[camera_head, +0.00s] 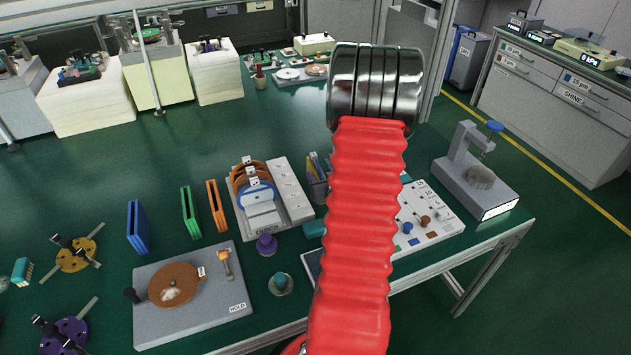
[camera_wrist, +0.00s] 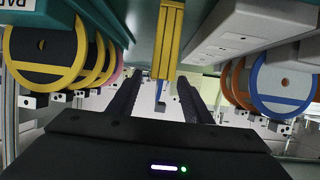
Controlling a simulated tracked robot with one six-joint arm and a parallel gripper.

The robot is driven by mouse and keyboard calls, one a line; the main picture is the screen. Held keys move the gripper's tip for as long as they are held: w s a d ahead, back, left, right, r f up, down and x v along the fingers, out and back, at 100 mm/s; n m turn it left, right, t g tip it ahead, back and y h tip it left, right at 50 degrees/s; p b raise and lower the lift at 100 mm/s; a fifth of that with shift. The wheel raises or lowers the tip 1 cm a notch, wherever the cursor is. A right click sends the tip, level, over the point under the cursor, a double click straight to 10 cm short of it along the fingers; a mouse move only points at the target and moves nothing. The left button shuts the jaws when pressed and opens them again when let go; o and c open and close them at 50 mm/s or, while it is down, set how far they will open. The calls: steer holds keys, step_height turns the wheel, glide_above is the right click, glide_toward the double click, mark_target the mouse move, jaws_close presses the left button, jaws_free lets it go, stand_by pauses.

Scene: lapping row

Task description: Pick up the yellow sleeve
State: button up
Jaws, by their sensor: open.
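The yellow sleeve (camera_wrist: 168,38) shows in the wrist view as a narrow upright yellow piece at the top centre. Its lower end reaches the level of my fingertips, with a small blue piece just below. My gripper (camera_wrist: 161,84) is open, with one black finger on each side of the sleeve's line. Gaps show on both sides and neither finger visibly touches it. I cannot tell how deep the sleeve sits between the fingers. In the head view I see neither the sleeve nor my gripper; my red arm covers the middle.
In the wrist view, yellow-rimmed discs (camera_wrist: 45,52) stand left and a blue-rimmed disc (camera_wrist: 285,82) right. In the head view, blue (camera_head: 138,228), green (camera_head: 190,212) and orange (camera_head: 217,206) sleeves stand beside a disc rack (camera_head: 290,190). A grey plate (camera_head: 190,320) lies in front.

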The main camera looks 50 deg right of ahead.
steer(key=shift+x, duration=2.3)
steer(key=shift+c, duration=0.4)
jaws_close()
